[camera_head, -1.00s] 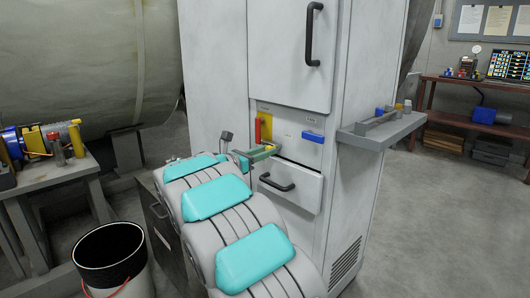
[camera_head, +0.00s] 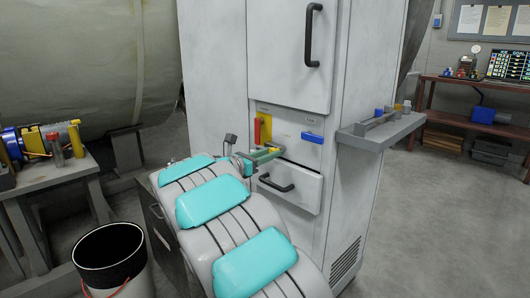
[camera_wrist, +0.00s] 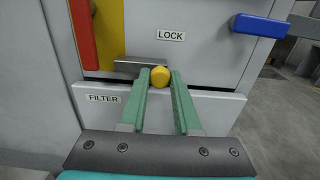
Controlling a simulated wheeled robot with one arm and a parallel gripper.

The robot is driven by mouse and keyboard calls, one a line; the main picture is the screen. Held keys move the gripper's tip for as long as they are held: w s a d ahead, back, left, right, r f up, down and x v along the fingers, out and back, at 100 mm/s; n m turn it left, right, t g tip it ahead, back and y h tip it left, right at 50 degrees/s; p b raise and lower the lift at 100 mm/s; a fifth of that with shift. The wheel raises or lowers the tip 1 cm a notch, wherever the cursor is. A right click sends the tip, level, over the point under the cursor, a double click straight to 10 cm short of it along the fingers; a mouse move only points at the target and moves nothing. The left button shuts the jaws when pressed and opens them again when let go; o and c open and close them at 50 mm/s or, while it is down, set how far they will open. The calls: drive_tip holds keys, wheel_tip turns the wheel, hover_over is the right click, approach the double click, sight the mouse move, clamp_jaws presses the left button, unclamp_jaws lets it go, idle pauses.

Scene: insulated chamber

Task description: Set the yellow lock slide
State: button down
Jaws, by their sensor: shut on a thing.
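The lock slide has a round yellow knob (camera_wrist: 160,76) under the LOCK label (camera_wrist: 170,35), with a grey metal plate (camera_wrist: 128,67) behind and left of it. My gripper (camera_wrist: 162,82) has its two green fingers on either side of the knob, shut on it. In the head view my gripper (camera_head: 267,154) reaches the cabinet front just below the yellow panel (camera_head: 266,124). The knob is too small to make out clearly there. The fingers hide part of the slide's lower side.
A red handle (camera_wrist: 82,32) stands upright left of the slide, and a blue handle (camera_wrist: 260,25) sticks out at the right. The FILTER drawer (camera_wrist: 105,100) lies just below, with a black pull (camera_head: 276,183). A grey shelf (camera_head: 380,130) juts from the cabinet's right side.

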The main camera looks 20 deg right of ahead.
drive_tip(key=s, duration=0.1)
drive_tip(key=s+d, duration=0.1)
drive_tip(key=s, duration=0.1)
drive_tip(key=shift+s+d, duration=0.1)
drive_tip(key=shift+s, duration=0.05)
drive_tip(key=c, duration=0.6)
unclamp_jaws()
drive_tip(key=v, duration=0.7)
drive_tip(key=shift+s+a, duration=0.15)
drive_tip(key=shift+a, duration=0.2)
